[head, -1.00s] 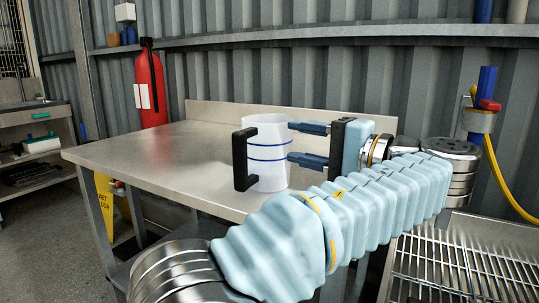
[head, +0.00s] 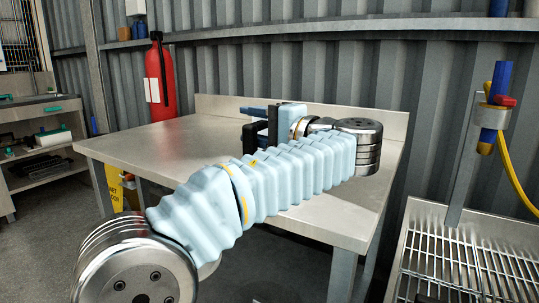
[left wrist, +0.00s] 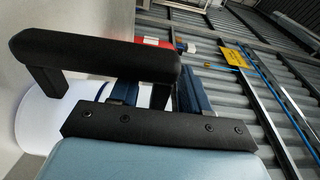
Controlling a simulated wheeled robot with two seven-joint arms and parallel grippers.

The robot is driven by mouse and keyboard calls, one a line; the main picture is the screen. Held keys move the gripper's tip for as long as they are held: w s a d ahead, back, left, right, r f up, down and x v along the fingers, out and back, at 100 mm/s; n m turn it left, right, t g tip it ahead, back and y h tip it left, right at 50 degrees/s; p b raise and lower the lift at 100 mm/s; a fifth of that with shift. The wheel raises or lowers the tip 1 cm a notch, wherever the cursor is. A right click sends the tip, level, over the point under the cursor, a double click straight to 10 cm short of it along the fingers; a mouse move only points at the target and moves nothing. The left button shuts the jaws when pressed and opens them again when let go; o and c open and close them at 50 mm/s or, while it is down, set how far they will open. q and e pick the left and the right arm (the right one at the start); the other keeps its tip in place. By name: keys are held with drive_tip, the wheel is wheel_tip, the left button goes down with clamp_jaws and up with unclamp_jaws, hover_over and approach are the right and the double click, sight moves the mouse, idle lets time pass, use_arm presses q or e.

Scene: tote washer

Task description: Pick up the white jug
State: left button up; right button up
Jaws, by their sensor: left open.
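The white jug (left wrist: 32,118) shows at the left of the left wrist view, with a blue line near its end. Its black handle (left wrist: 100,55) crosses the top of that view. In the head view only a black piece of the handle (head: 250,136) shows; the jug's body is hidden by my gripper and arm. My left gripper (head: 251,116) is open over the table, beside the handle. In the left wrist view its blue fingers (left wrist: 158,90) lie on either side of one handle leg. I cannot tell whether they touch it. My right gripper is out of view.
The steel table (head: 150,143) has clear room at its left and a raised back edge. A red fire extinguisher (head: 158,80) stands behind its left side. A slatted metal rack (head: 465,260) and a blue pipe with a yellow hose (head: 495,110) are at the right.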

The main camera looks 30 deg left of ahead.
use_arm(q)
clamp_jaws()
idle(1.4)
